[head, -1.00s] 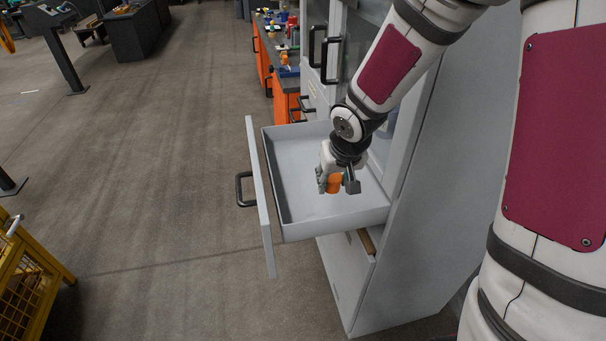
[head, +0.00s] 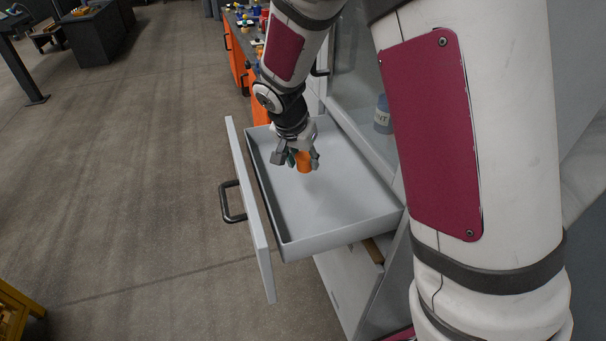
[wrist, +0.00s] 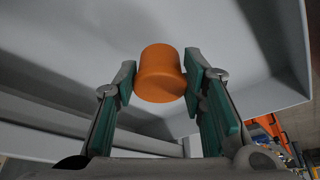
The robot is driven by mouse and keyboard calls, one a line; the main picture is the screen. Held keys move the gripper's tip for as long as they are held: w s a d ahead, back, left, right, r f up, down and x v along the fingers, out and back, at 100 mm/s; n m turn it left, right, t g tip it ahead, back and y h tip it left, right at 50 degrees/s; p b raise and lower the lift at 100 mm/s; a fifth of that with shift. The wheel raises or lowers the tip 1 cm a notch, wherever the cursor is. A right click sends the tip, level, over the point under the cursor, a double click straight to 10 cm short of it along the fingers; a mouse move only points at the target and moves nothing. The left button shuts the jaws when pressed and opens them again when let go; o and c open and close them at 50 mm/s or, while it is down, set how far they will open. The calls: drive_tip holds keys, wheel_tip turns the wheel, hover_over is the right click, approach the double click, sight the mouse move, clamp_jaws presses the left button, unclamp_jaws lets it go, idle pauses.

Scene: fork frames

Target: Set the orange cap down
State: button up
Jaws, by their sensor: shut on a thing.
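The orange cap (head: 304,162) is between the fingers of my gripper (head: 297,160), over the open grey drawer (head: 330,231). In the wrist view the cap (wrist: 160,74) sits between the two green-padded fingertips of my gripper (wrist: 160,80), which is shut on it. The drawer's pale inside (wrist: 85,30) fills most of the background there. In the head view the cap is toward the far end of the drawer, within its walls. I cannot tell whether its underside touches the drawer floor.
The drawer front (head: 250,210) with its black handle (head: 231,202) stands pulled out to the left. The drawer floor nearer the camera is empty. A bottle (head: 383,114) stands in the cabinet behind glass. Orange workbenches (head: 240,68) with small items lie beyond.

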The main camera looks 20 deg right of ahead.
sight(303, 171)
drive_tip(key=shift+f, duration=2.25)
drive_tip(key=shift+f, duration=0.1)
drive_tip(key=o, duration=0.9)
drive_tip(key=shift+o, duration=0.2)
